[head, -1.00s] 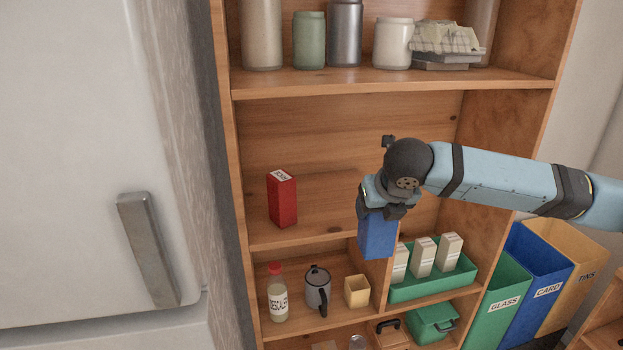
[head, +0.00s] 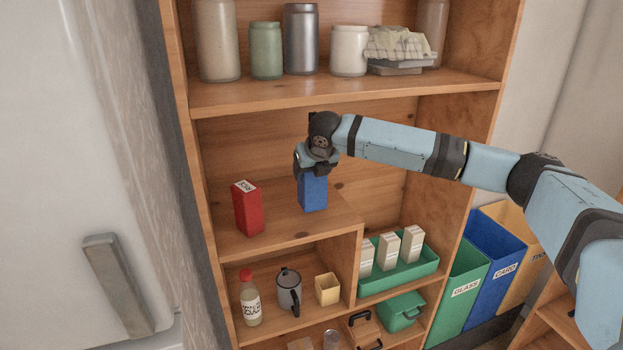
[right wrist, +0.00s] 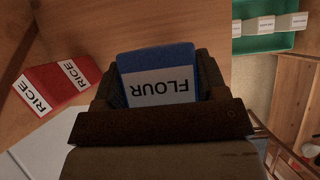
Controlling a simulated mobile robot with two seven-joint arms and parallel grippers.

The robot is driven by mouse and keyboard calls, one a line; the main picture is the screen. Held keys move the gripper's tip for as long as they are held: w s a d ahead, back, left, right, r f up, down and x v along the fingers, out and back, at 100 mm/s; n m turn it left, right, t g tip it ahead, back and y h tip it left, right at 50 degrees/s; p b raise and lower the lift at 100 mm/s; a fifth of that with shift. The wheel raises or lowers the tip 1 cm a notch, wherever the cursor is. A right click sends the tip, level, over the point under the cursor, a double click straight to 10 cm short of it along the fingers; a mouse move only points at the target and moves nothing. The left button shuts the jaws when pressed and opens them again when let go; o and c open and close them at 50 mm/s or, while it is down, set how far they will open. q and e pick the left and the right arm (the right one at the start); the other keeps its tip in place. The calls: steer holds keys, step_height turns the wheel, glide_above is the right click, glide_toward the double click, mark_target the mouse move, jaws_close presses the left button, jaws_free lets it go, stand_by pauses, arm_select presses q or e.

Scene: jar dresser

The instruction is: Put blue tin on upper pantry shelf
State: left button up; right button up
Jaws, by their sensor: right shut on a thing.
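The blue tin (head: 313,193) is upright in my right gripper (head: 316,172), over the shelf board (head: 285,225) that also holds the red tin. In the right wrist view the blue tin (right wrist: 157,75) has a white label reading FLOUR and sits between the gripper's fingers (right wrist: 157,88). Its bottom is at or just above the board; I cannot tell whether it touches. The red tin (head: 247,208), labelled RICE, stands to the left, apart from the blue one. It also shows in the right wrist view (right wrist: 55,85). My left gripper is not in view.
The shelf above (head: 350,92) holds several jars and a folded cloth (head: 400,43). The board between the tins is clear.

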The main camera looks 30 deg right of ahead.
step_height(320, 180, down, 2)
steer(key=shift+f+p, duration=0.2)
steer(key=shift+p, duration=0.35)
steer(key=shift+f, duration=0.5)
steer(key=o, duration=1.2)
arm_select(q)
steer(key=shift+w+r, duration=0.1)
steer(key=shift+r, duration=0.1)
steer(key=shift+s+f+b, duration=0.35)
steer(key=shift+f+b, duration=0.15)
steer(key=shift+b, duration=0.3)
arm_select(e)
steer(key=v, duration=0.7)
steer(key=shift+s+a+r, duration=0.1)
steer(key=shift+s+r, duration=0.05)
steer(key=shift+r, duration=0.1)
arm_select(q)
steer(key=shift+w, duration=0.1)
